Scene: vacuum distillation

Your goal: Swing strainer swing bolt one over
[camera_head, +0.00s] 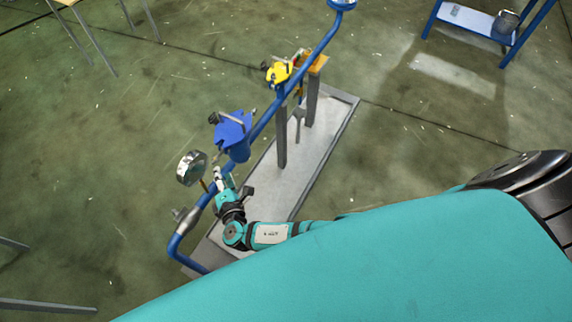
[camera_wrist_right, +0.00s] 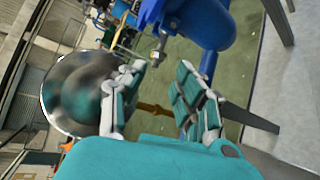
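The blue strainer (camera_head: 233,130) sits on the blue pipe in the head view, with its lid and small metal fittings at its edges. Its blue body (camera_wrist_right: 200,22) fills the top of the right wrist view. A small pale metal end (camera_wrist_right: 154,57), possibly of a swing bolt, shows just beyond the fingertips; I cannot tell which bolt it is. My right gripper (camera_head: 219,173) is close beside the strainer on its near side. In the wrist view the right gripper (camera_wrist_right: 162,70) has its fingers apart, with nothing clearly held. My left gripper is not in view.
A round gauge (camera_head: 191,168) stands close left of the right gripper, its brass stem (camera_wrist_right: 155,108) behind the fingers. A yellow valve (camera_head: 278,72) is farther up the blue pipe (camera_head: 262,117).

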